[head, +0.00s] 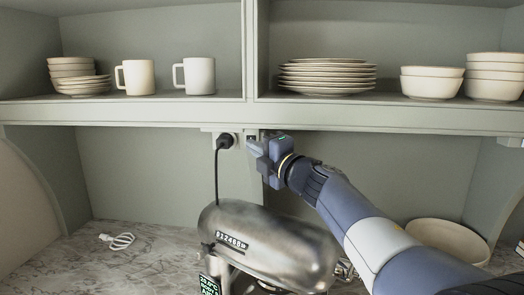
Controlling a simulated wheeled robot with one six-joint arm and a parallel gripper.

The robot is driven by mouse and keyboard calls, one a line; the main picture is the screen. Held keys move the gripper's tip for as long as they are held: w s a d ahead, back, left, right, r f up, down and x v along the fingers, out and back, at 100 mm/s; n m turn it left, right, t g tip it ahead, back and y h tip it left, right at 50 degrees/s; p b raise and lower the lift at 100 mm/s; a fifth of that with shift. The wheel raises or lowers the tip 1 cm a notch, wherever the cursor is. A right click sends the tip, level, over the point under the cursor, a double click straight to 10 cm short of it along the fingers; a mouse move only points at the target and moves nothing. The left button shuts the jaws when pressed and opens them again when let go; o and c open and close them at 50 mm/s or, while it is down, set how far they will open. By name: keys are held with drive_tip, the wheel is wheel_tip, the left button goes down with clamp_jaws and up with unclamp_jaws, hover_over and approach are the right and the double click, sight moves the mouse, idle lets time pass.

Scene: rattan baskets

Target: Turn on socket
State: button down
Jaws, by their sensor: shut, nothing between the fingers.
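The socket (235,137) is on the wall panel just under the shelf, in the middle of the head view. A black plug (225,142) sits in it, and its cord hangs down to the mixer. A small dark switch (252,137) shows to the right of the plug, partly hidden by my gripper. My gripper (259,154) is shut and empty, its tips at the wall panel just right of the plug and close to the switch. I cannot tell whether the tips touch the switch or which way it is set.
A metal stand mixer (268,245) stands below my gripper on the marble counter (75,262). Mugs, plates and bowls stand on the shelf (200,108) above.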

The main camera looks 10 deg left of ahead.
drive_tip(key=shift+w+r, duration=0.15)
drive_tip(key=shift+w, duration=0.75)
drive_tip(key=shift+r+p, duration=0.1)
drive_tip(key=shift+p, duration=0.2)
drive_tip(key=shift+w+r+p, duration=0.15)
drive_tip(key=shift+p, duration=0.15)
